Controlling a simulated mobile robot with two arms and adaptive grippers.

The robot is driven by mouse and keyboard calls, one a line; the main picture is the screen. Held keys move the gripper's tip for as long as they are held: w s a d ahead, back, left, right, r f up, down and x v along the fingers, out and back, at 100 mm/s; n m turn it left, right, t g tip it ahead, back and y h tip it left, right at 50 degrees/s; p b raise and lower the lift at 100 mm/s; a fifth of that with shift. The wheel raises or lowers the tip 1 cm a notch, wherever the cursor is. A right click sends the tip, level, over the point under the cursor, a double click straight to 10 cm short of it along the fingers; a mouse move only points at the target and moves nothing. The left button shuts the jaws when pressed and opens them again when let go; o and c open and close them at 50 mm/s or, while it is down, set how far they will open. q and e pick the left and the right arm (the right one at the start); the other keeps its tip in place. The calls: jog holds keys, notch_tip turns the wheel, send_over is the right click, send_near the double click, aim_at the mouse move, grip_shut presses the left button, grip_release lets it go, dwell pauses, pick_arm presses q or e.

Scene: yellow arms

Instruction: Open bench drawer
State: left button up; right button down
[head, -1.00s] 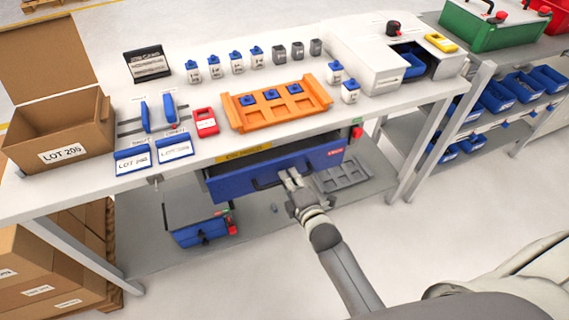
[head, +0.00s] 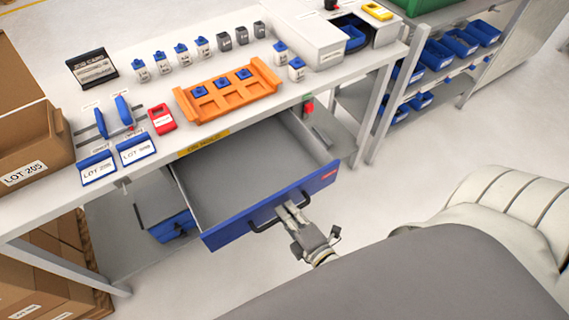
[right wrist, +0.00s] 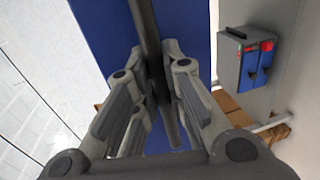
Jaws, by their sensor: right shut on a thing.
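The bench drawer (head: 245,170) has a blue front and a grey inside. It is pulled well out from under the white bench top (head: 215,137) and looks empty. My right gripper (head: 290,215) is at the drawer's dark bar handle (head: 265,223), near the middle of the blue front. In the right wrist view my right gripper (right wrist: 160,75) has its fingers on both sides of the handle (right wrist: 155,60), shut on it, with the blue drawer front (right wrist: 100,30) behind. My left gripper is not in view.
On the bench stand an orange tray (head: 212,108), a red item (head: 162,119), several small bottles and a LOT 205 carton (head: 30,150). A blue-fronted cabinet (head: 172,227) is below, left of the drawer. Floor (head: 400,190) to the right is clear.

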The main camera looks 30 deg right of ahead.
jog(key=shift+s, duration=0.1)
jog(key=c, duration=1.8)
grip_release()
jog(key=shift+o, duration=0.2)
jog(key=v, duration=1.2)
